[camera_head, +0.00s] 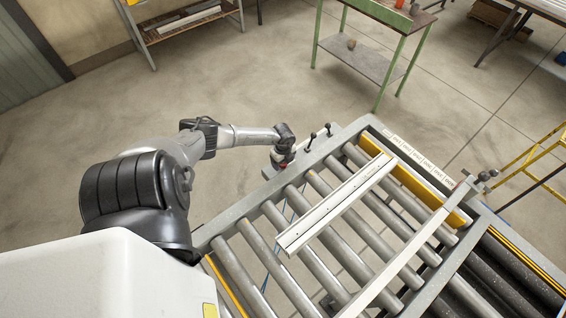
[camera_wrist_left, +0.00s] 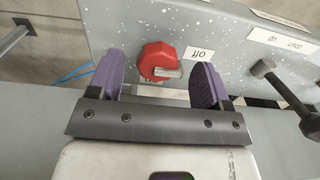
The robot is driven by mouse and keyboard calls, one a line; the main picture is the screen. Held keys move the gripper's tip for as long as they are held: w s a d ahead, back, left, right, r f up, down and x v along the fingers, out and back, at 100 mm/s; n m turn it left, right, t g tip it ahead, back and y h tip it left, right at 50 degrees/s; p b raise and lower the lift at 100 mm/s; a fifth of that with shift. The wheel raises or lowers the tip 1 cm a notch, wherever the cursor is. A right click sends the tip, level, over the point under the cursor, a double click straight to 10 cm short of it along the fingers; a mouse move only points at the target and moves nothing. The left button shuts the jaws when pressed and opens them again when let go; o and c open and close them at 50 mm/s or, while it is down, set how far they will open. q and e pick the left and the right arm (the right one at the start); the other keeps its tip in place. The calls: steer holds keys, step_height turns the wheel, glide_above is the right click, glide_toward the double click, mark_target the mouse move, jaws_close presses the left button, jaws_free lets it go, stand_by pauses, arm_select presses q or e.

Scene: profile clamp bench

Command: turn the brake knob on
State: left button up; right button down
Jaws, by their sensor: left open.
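The red brake knob (camera_wrist_left: 155,61) sits on a grey speckled panel in the left wrist view, with a metal pin or pointer across its face pointing right. A white label reading "off" (camera_wrist_left: 196,53), upside down in this view, is just right of it, and the pointer is aimed roughly toward that label. My left gripper (camera_wrist_left: 162,76) is open, with one purple-padded finger on each side of the knob and visible gaps to it. In the head view my left gripper (camera_head: 282,159) is at the bench's far left corner. My right gripper is not in view.
A black lever (camera_wrist_left: 284,86) with labels lies right of the knob. The roller bench (camera_head: 330,215) carries a pale profile (camera_head: 335,205) and a yellow rail (camera_head: 415,180). Two black-knobbed levers (camera_head: 318,134) stand near the gripper. A green-legged table (camera_head: 365,60) stands behind.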

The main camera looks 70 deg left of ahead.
arm_select(q)
steer(key=shift+f, duration=0.45)
steer(key=shift+c, duration=0.2)
steer(key=c, duration=0.9)
